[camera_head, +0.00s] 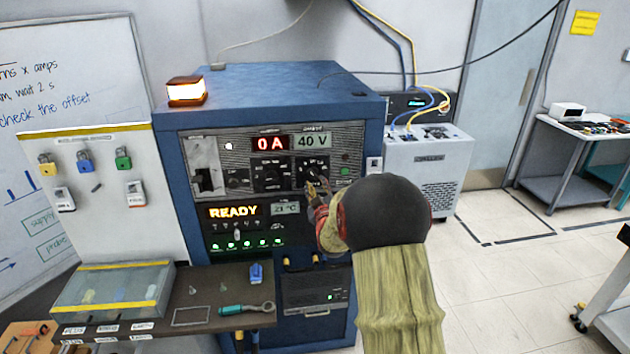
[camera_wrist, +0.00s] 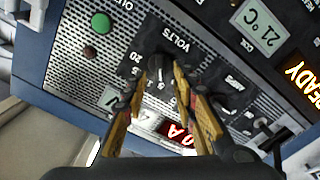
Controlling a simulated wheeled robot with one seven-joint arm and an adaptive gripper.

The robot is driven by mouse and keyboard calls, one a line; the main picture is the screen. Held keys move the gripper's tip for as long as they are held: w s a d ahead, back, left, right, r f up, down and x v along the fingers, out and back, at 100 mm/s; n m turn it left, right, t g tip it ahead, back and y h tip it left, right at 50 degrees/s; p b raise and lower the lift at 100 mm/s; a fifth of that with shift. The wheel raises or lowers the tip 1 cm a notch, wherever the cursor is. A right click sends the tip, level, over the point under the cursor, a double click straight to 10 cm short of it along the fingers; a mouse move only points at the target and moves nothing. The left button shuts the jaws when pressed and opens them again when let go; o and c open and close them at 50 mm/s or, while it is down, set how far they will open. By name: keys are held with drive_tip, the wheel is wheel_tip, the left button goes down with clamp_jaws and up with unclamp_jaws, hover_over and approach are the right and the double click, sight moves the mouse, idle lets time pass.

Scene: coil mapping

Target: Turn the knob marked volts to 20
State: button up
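The volts knob (camera_wrist: 159,68) is a dark round dial on the panel in the wrist view, with the word VOLTS beside it and scale marks such as 15 and 20 around it. My gripper (camera_wrist: 160,75) has its two yellow-and-dark fingers on either side of this knob, close against it. I cannot tell whether they press on it. In the head view my gripper (camera_head: 319,190) is at the panel's right-hand dial and hides part of it. The volts display (camera_head: 312,141) reads 40 V.
The amps display (camera_head: 270,144) reads 0 A, with another dial below it. A READY display (camera_head: 234,211) and a 21 °C readout (camera_head: 285,208) lie lower. A green button (camera_wrist: 101,23) is near the volts knob. A bench with a screwdriver-like tool (camera_head: 247,309) stands at front left.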

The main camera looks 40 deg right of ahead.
sight(314, 176)
drive_tip(key=shift+x, duration=2.3)
drive_tip(key=c, duration=0.3)
drive_tip(key=c, duration=0.4)
clamp_jaws()
